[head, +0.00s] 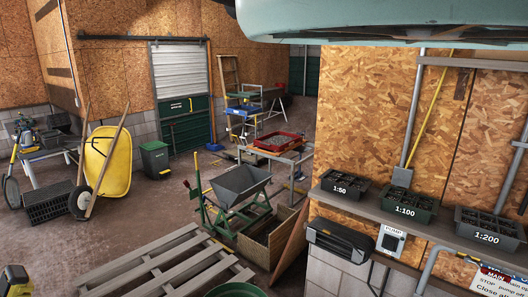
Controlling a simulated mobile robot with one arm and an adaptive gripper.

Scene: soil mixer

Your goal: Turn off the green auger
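A grey hopper (240,184) on a green frame (222,222) stands in the middle of the head view, over a wooden-sided box (268,236). I cannot tell whether this is the green auger, and no switch on it can be made out. A small grey control box (391,240) with a label that seems to read PUMP is mounted below the shelf at right. My gripper is not in view.
A pallet (150,266) lies at front left. A yellow wheelbarrow (108,160) leans behind it, with a green bin (155,159) nearby. A shelf (340,194) holds trays labelled 1:50, 1:100 and 1:200. A teal rounded object (380,22) covers the top right.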

